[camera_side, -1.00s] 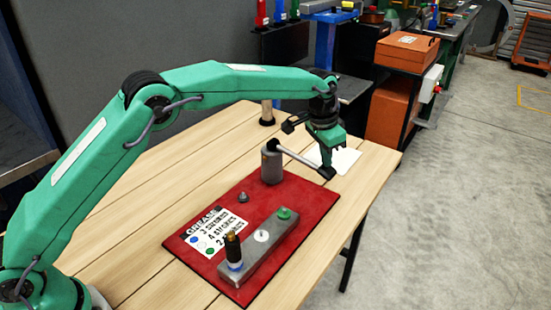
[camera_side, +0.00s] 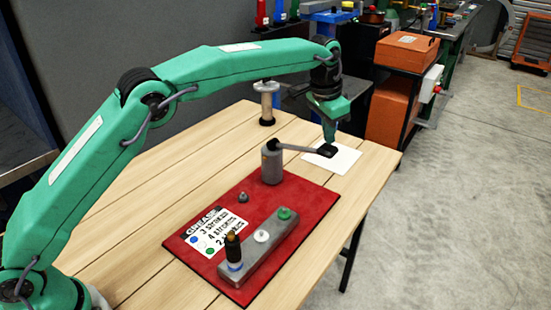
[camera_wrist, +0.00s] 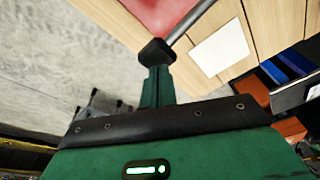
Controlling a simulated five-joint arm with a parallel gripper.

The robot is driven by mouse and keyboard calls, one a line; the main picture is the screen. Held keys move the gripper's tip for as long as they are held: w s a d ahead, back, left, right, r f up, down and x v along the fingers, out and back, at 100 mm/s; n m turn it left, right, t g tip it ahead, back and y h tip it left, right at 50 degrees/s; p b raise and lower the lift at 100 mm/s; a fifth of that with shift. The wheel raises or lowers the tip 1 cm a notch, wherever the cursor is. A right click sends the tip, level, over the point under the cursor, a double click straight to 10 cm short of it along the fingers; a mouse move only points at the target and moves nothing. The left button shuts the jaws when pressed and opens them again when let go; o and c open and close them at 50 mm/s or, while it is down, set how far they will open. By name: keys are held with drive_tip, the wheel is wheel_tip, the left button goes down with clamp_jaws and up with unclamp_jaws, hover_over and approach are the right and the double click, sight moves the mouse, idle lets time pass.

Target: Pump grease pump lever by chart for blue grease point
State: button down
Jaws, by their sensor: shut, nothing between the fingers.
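The grease pump (camera_side: 272,165) is a grey cylinder on the red mat (camera_side: 310,195). Its lever (camera_side: 298,148) reaches right, near level, to a black end grip. My gripper (camera_side: 329,143) is shut and empty, its tip at the grip, touching or just above it. The wrist view shows my gripper (camera_wrist: 157,70) against the black grip (camera_wrist: 157,51). The chart (camera_side: 217,232) seems to give 3 strokes for blue. A dark coupler with a brass top (camera_side: 233,246) stands at the blue point (camera_side: 235,266) on the grey block (camera_side: 258,250), beside the white (camera_side: 262,236) and green (camera_side: 285,214) points.
A white sheet (camera_side: 343,160) lies under the lever's end; it also shows in the wrist view (camera_wrist: 220,47). A small grey fitting (camera_side: 243,197) sits on the mat. A round-topped post (camera_side: 267,102) stands at the back. The table's left side is clear.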

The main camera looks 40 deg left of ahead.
wheel_tip(320, 180, up, 7)
drive_tip(key=shift+r, duration=0.2)
idle(0.6)
idle(0.5)
drive_tip(key=shift+f, duration=0.45)
hover_over(324, 157)
drive_tip(key=w, duration=0.2)
drive_tip(key=shift+a+f, duration=0.15)
drive_tip(key=shift+f, duration=1.45)
drive_tip(key=shift+a+f, duration=0.1)
drive_tip(key=shift+f, duration=1.45)
drive_tip(key=shift+f, duration=0.1)
drive_tip(key=shift+f, duration=1)
drive_tip(key=shift+a+f, duration=0.2)
drive_tip(key=shift+f, duration=2.6)
